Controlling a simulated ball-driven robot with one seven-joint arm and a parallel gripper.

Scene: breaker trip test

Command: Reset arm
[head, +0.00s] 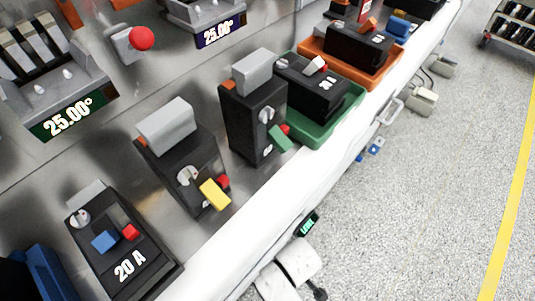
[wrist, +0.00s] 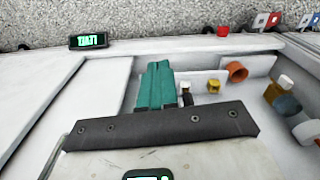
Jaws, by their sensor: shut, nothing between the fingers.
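In the wrist view my gripper (wrist: 160,84) shows as two teal fingers side by side beyond a dark screwed bar. The fingers are together, and I see nothing held between them. They point at pale, walled surfaces; I cannot tell whether the tips touch anything. My gripper is not in the head view.
The metal bench carries black breakers with a blue handle (head: 104,241), a yellow handle (head: 214,194) and a green handle (head: 281,139). Other breakers sit in a green tray (head: 327,131) and an orange tray (head: 372,76). Speckled floor (head: 430,190) lies open at right.

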